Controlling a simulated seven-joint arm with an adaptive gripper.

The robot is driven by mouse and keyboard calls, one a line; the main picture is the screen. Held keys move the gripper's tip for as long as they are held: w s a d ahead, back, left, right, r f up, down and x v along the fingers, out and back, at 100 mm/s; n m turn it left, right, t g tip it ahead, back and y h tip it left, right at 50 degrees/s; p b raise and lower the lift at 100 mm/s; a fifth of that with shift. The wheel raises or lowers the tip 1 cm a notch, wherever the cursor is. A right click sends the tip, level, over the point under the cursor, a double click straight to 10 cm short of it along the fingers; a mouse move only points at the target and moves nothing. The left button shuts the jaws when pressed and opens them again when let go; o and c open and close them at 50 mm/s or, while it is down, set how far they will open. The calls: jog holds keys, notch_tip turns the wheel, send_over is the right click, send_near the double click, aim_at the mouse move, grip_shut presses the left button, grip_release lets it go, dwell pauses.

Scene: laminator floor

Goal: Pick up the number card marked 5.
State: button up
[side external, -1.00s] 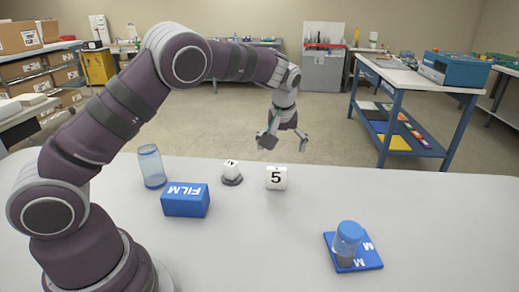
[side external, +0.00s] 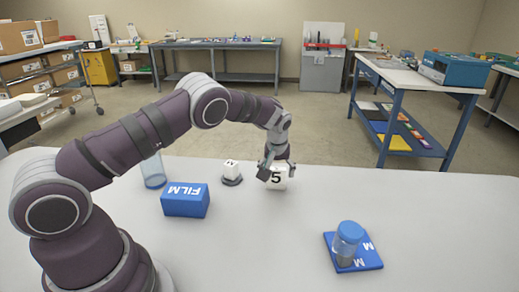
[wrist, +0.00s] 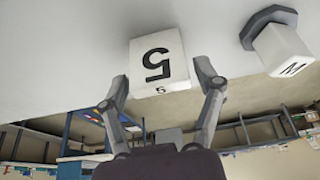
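The number card marked 5 (side external: 277,179) is a white block standing on the table, with a black 5 on its face. In the wrist view the card (wrist: 159,62) appears upside down, just beyond and between my fingertips. My gripper (side external: 277,174) is low at the card, with its fingers spread to either side. The wrist view shows the two fingers of my gripper (wrist: 160,84) apart, with the card's near edge between the tips. I cannot tell whether either finger touches it.
A white marked block on a grey base (side external: 231,172) stands close left of the card. A blue FILM box (side external: 185,200) and a clear blue cylinder (side external: 153,172) are further left. Table between is clear.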

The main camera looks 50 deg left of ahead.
jog(key=c, duration=0.8)
jog(key=shift+o, duration=0.2)
jog(key=shift+r, duration=0.1)
